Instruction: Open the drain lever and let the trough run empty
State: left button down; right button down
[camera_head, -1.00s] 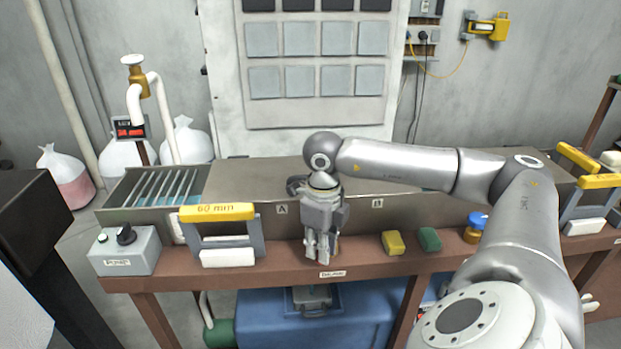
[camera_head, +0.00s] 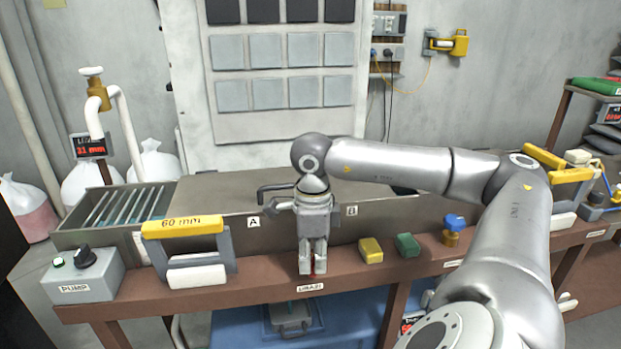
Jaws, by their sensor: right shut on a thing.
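The long metal trough (camera_head: 378,232) runs along the back of the brown bench, its slatted left end uncovered. My right gripper (camera_head: 312,270) points down in front of the trough, just above a small label at the bench's front edge that seems to read DRAIN. It is shut on the drain lever, of which only a bit of red (camera_head: 313,266) shows between the fingers. The fingers hide the rest, so I cannot tell how far the lever is turned. A red-digit display (camera_head: 90,146) stands at the trough's left end. My left gripper is not in view.
A pump box (camera_head: 80,275) with a green light and black knob sits at the bench's left end. A yellow-handled 60 mm frame (camera_head: 185,228) stands beside it. Yellow (camera_head: 370,250) and green (camera_head: 408,245) blocks and a blue-knobbed valve (camera_head: 455,223) are right of my gripper.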

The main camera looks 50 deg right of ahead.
aim_at(313, 259)
jog(key=c, duration=1.3)
grip_release()
jog(key=shift+r, duration=3.75)
